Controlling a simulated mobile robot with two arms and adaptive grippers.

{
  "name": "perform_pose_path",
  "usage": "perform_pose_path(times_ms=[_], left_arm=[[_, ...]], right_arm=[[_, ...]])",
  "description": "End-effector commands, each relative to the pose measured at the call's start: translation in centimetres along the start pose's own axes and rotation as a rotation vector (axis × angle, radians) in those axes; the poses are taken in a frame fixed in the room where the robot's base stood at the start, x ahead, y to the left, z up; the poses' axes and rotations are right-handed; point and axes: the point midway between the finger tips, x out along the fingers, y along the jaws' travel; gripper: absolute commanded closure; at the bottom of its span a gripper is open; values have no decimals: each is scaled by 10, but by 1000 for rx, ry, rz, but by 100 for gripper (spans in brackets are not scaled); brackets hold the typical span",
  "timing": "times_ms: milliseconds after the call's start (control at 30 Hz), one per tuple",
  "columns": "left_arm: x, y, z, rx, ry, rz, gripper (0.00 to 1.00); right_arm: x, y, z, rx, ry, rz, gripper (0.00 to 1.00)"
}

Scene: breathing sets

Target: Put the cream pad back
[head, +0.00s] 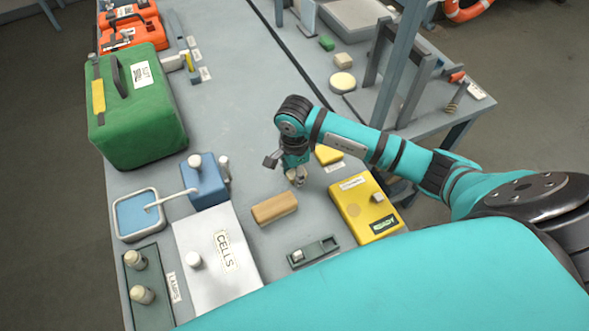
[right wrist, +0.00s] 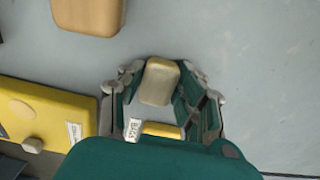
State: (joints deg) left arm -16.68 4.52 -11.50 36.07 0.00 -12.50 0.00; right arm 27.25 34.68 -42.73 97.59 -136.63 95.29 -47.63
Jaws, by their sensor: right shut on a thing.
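My right gripper (head: 295,174) is over the grey bench, between the tan block and a small yellow piece. In the right wrist view, the fingers of the right gripper (right wrist: 162,92) are shut around a small cream pad (right wrist: 158,84) with rounded edges. The pad is mostly hidden by the fingers in the head view. Whether it touches the bench is hard to tell. My left gripper is not in view.
The tan block (head: 275,208) and a yellow box with a green screen (head: 350,198) lie near the gripper. The yellow piece (head: 328,154) has a label beside it. A blue box (head: 208,184) and a green bag (head: 135,115) stand left. The upper middle bench is clear.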

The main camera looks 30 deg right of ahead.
Motion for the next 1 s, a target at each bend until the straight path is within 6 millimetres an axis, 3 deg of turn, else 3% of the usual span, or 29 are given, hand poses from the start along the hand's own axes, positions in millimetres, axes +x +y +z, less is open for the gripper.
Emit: perform_pose_path(times_ms=[267, 300, 467, 833, 1000], left_arm=[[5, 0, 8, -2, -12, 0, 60], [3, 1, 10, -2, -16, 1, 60], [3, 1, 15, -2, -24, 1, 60], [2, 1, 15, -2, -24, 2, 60], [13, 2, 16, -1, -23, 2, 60]], right_arm=[[4, 0, 0, 0, 0, -1, 97], [2, 0, 0, 0, -1, -1, 63], [2, 0, 0, 0, -1, -1, 44], [-5, -1, 0, -1, 0, -3, 44], [-33, -2, 0, -1, 0, -8, 44]])
